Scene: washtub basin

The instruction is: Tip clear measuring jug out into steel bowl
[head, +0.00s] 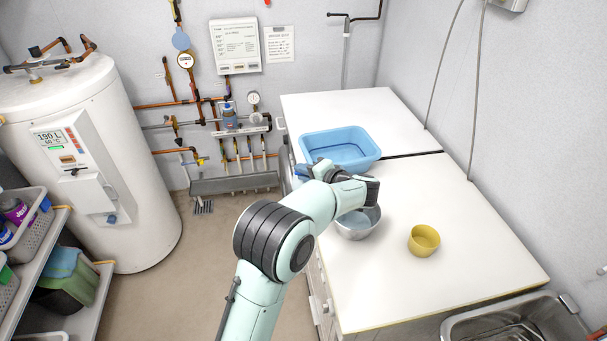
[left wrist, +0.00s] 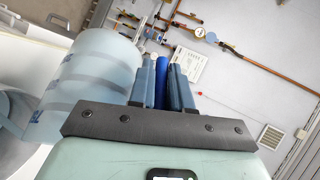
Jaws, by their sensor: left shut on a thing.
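My left gripper (head: 303,171) is over the left edge of the white worktop, its blue fingers partly hidden by my own wrist. In the left wrist view its two fingers (left wrist: 164,85) are shut on the blue handle of the clear measuring jug (left wrist: 95,75). The jug is pale, see-through blue with blue markings and sits left of the fingers; its contents and exact tilt are unclear. In the head view my arm mostly hides the jug. The steel bowl (head: 357,232) stands on the worktop just below and right of my wrist, its upper left part covered.
A blue basin (head: 318,150) stands behind my wrist on the worktop (head: 450,265). A yellow cup (head: 423,242) stands right of the bowl. A steel sink (head: 470,323) is at lower right. The worktop right of the cup is clear. A white boiler (head: 140,190) stands at left.

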